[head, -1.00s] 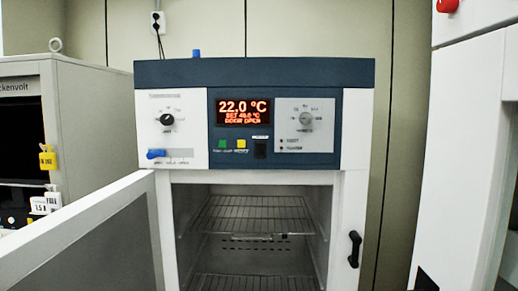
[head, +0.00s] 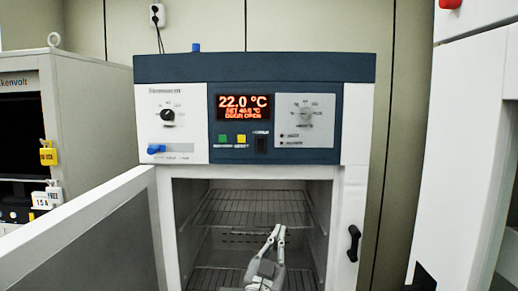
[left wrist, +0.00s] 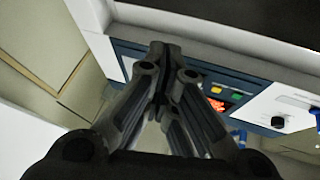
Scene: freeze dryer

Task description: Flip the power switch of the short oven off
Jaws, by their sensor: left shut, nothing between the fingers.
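The short oven (head: 254,72) stands in the middle of the head view with its door open to the left. Its power switch (head: 261,145) is a small black rocker under the display, right of the yellow button. Whether it is on or off is too small to tell, but the red display is lit at 22.0 °C. My left gripper (head: 277,232) is shut and empty, pointing up in front of the open chamber, below the switch. In the left wrist view the gripper (left wrist: 160,48) is close to the oven's panel (left wrist: 262,88); the switch seems hidden behind the fingers.
The open door (head: 95,235) juts out at lower left. A black door latch (head: 354,243) is on the right of the frame. Another grey cabinet (head: 92,115) stands left, and a white cabinet (head: 465,150) right. Wire shelves (head: 245,210) are inside the chamber.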

